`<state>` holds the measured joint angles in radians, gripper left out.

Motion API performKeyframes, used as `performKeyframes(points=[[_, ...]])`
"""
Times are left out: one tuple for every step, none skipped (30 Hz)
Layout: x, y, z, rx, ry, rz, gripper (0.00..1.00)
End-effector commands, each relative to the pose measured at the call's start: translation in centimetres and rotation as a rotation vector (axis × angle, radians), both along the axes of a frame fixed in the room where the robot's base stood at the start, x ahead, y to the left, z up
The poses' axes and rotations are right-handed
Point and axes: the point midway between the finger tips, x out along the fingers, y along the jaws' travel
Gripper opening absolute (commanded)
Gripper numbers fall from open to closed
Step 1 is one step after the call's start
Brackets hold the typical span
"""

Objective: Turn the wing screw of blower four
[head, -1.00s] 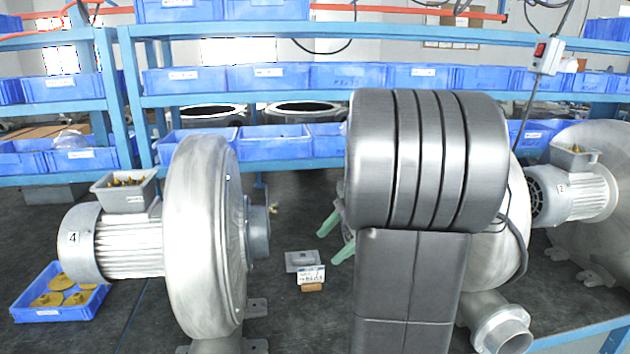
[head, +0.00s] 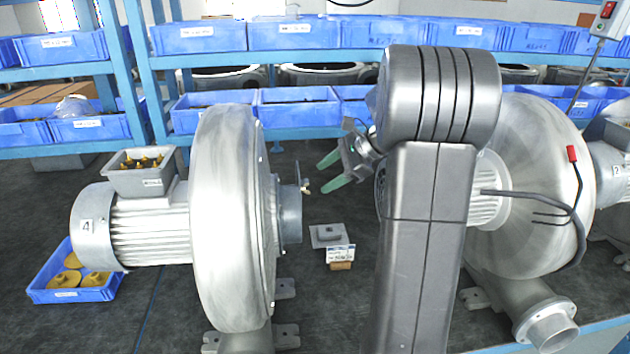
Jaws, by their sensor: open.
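Blower four (head: 225,220) stands at the left, with a "4" on its motor's end cap. A small brass-coloured wing screw (head: 306,187) shows at the right side of its short round port (head: 289,214). My gripper (head: 324,176) has two green fingers pointing left. They are open, with a gap between them, and look empty. In the picture they are just right of the wing screw; the distance in depth is hard to tell. My arm hides part of the gripper's right side and some of the bench behind it.
An open terminal box (head: 142,172) with brass parts tops blower four's motor. A blue tray (head: 72,293) of yellow parts lies left. A grey block with a label card (head: 340,254) lies mid-bench. Another blower (head: 530,190) stands right. Blue bins (head: 298,108) line the shelf behind.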

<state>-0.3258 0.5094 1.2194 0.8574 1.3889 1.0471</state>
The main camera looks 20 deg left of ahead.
Motion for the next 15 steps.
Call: performKeyframes(points=[[-0.2, 0.8, -0.5, 0.000, 0.002, 0.003, 0.57], [-0.3, 1.2, -0.9, 0.000, 0.002, 0.003, 0.57], [-0.4, 1.6, -1.3, 0.000, 0.001, 0.002, 0.57], [-0.5, 2.0, -1.7, -0.001, 0.002, 0.002, 0.57], [-0.5, 2.2, -1.9, -0.001, 0.002, 0.002, 0.57], [-0.6, 2.6, -2.2, 0.000, 0.000, 0.001, 0.57], [-0.6, 2.8, -2.4, 0.000, 0.000, 0.001, 0.57], [-0.7, 3.0, -2.6, 0.000, 0.000, 0.001, 0.57], [-0.7, 3.2, -2.8, 0.000, -0.001, 0.002, 0.57], [-0.7, 3.3, -2.9, 0.000, -0.002, 0.001, 0.57], [-0.7, 3.4, -3.0, 0.000, -0.002, 0.001, 0.57], [-0.8, 3.5, -3.1, -0.001, -0.001, 0.000, 0.57], [-0.8, 3.5, -3.2, -0.001, -0.001, 0.000, 0.57], [-0.8, 3.5, -3.2, 0.000, -0.002, 0.000, 0.57], [-0.8, 3.5, -3.2, 0.000, -0.002, 0.000, 0.57]])
